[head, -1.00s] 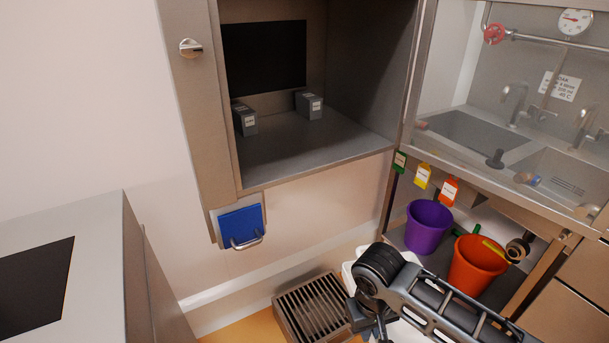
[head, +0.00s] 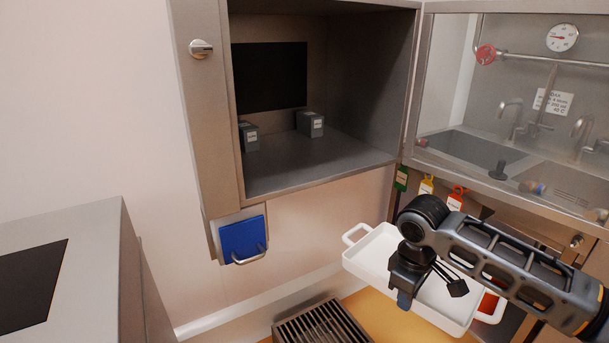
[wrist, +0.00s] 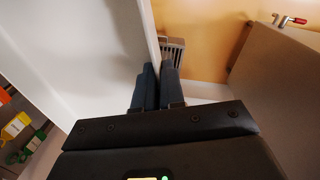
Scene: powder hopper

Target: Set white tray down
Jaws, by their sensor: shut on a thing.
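The white tray (head: 372,258) is a shallow rectangular tray with a loop handle at each end. In the head view it is held in the air, right of centre and above the floor, and looks tilted. My gripper (head: 404,298) is at its near side, and my wrist and arm hide part of the tray's middle. In the wrist view my gripper (wrist: 158,88) has its two dark fingers closed on the thin wall of the tray (wrist: 75,45), which fills the upper left. The tray looks empty where it shows.
An open steel cabinet (head: 310,170) at the back has two small grey blocks on its bare shelf. A blue flap (head: 241,240) hangs below it. A floor grate (head: 320,325) lies left of the tray. A sink unit (head: 480,145) stands at right; a steel counter (head: 60,260) is at left.

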